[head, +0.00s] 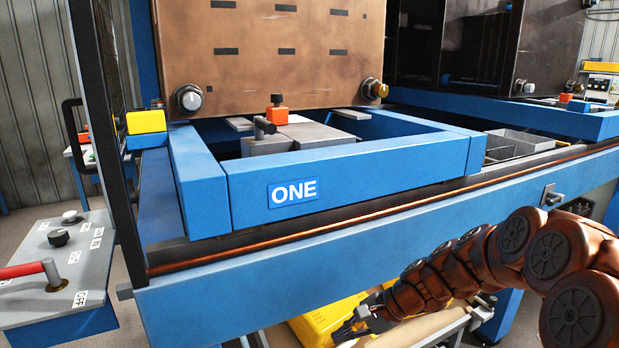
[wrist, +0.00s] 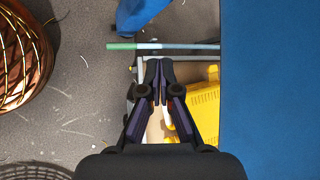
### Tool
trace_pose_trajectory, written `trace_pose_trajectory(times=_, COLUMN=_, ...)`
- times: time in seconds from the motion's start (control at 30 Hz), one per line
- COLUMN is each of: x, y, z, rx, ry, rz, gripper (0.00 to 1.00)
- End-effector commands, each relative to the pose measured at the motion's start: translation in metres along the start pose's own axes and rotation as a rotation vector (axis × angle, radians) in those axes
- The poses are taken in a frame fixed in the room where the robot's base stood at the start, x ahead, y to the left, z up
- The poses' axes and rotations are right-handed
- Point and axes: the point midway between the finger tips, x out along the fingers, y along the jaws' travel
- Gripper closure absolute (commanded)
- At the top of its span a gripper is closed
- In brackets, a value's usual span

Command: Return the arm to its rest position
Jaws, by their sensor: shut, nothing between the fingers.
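My arm reaches in from the lower right of the head view, its brown links bent down towards the left. My gripper (head: 362,322) is low in front of the blue machine frame (head: 350,262), at about the level of its underside. In the wrist view my gripper (wrist: 159,66) points away from the camera, its two dark fingers together with nothing between them. A yellow slotted object (wrist: 207,105) lies below and right of the fingers; it also shows behind the gripper in the head view (head: 318,325). Its full shape is hidden.
A blue frame labelled ONE (head: 293,193) stands in front of a brown plate (head: 270,60). A grey control panel (head: 50,265) with a red lever is at left.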

Motion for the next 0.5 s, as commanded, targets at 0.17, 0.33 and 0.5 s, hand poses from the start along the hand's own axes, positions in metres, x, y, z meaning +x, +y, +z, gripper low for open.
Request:
trace_pose_trajectory(times=0.17, x=-0.038, y=0.013, z=0.067, rx=-0.182, ry=0.010, rz=0.116, gripper=1.00)
trace_pose_trajectory(times=0.33, x=-0.071, y=0.037, z=0.116, rx=-0.336, ry=0.020, rz=0.234, gripper=1.00)
trace_pose_trajectory(times=0.5, x=-0.106, y=0.064, z=0.154, rx=-0.475, ry=0.043, rz=0.353, gripper=1.00)
